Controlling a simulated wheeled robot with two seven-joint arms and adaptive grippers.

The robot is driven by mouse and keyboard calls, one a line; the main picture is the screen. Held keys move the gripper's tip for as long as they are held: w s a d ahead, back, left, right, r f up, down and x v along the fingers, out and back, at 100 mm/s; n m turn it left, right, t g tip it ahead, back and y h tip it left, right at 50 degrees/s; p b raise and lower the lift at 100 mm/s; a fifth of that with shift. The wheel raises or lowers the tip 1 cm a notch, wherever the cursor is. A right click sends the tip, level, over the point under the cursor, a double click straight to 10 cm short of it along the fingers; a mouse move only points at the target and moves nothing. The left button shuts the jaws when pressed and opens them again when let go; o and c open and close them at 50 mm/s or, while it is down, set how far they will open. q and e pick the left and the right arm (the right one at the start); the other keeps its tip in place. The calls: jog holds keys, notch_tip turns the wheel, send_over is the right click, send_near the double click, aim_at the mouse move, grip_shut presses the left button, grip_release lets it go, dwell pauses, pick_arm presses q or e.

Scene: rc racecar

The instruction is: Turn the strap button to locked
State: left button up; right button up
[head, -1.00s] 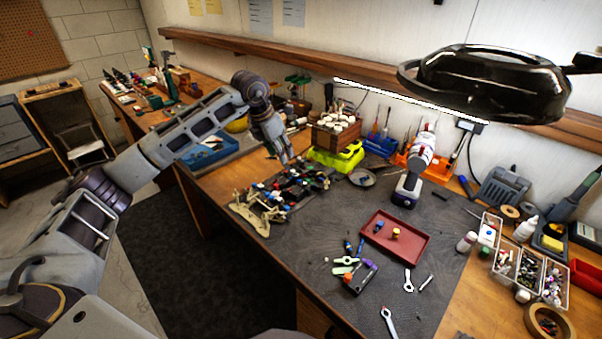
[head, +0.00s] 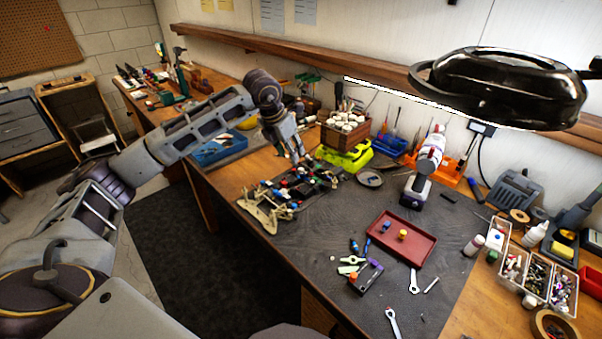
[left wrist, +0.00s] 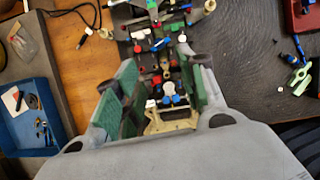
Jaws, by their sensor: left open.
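The racecar chassis (head: 313,186), crowded with small coloured parts and with a tan frame piece (head: 262,213) at its near left end, lies on the dark mat. My left gripper (head: 297,158) hangs over the far side of the chassis and is open. In the left wrist view, its green-padded fingers (left wrist: 165,88) stand apart with the chassis showing between and beyond them, and nothing is held. The tan piece (left wrist: 170,122) shows low between the fingers. I cannot tell which small part is the strap button. My right gripper is not in view.
A red tray (head: 417,251) stands right of the chassis, with loose tools in front. Behind are a yellow-green bin (head: 345,160) and a wooden box (head: 338,136). A black lamp (head: 500,85) hangs at upper right.

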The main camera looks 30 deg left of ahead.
aim_at(302, 174)
pick_arm(q)
jog(key=p+x, duration=0.1)
jog(key=x, duration=1.2)
jog(key=shift+a, duration=0.1)
grip_shut()
